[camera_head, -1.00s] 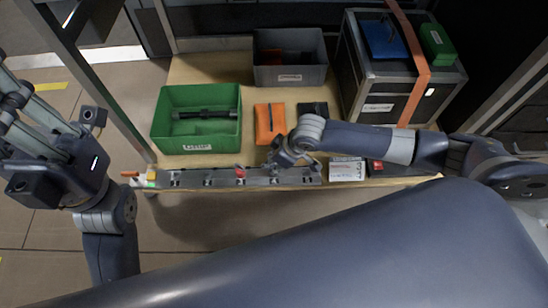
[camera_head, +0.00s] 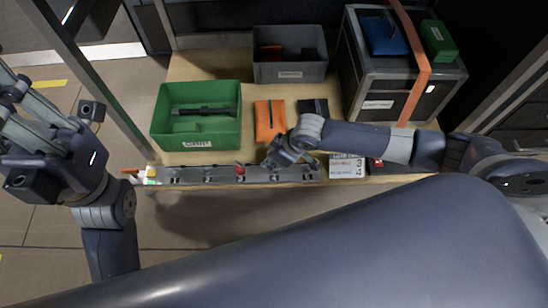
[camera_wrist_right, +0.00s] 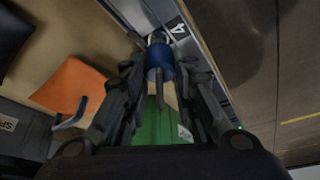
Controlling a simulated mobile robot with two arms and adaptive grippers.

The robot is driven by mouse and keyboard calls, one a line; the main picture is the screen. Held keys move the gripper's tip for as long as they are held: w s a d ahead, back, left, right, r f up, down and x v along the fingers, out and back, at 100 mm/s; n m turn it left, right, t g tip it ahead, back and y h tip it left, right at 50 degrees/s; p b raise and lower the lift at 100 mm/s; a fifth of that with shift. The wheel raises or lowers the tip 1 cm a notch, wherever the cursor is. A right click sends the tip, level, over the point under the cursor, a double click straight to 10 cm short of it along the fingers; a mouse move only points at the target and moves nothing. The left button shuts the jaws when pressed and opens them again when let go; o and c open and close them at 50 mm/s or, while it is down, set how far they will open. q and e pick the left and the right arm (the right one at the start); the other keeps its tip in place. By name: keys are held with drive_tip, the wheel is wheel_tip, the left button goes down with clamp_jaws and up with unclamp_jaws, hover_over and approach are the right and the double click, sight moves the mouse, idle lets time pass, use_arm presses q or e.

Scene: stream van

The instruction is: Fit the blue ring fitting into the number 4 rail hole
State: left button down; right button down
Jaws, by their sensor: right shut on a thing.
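The blue ring fitting (camera_wrist_right: 160,62) is between the fingers of my right gripper (camera_wrist_right: 160,75) in the right wrist view. A pale curved metal part shows at its far end, close beside the number 4 label (camera_wrist_right: 179,28) on the rail. I cannot tell whether the fitting is in the hole or just over it. In the head view my right gripper (camera_head: 273,160) is at the grey rail (camera_head: 222,174), right of its middle, and hides the fitting. My left gripper (camera_head: 25,110) is far left, off the table; its fingertips are not clear.
A red piece (camera_head: 240,170) sits on the rail left of my right gripper. Behind the rail are a green bin (camera_head: 160,135), an orange pouch (camera_head: 264,131) and a grey bin (camera_head: 290,75). A strapped case (camera_head: 372,105) stands at the right. A white label box (camera_head: 346,168) lies by the rail.

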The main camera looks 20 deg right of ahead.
drive_tip(key=shift+f, duration=1)
drive_tip(key=c, duration=1.2)
unclamp_jaws()
drive_tip(key=v, duration=1.2)
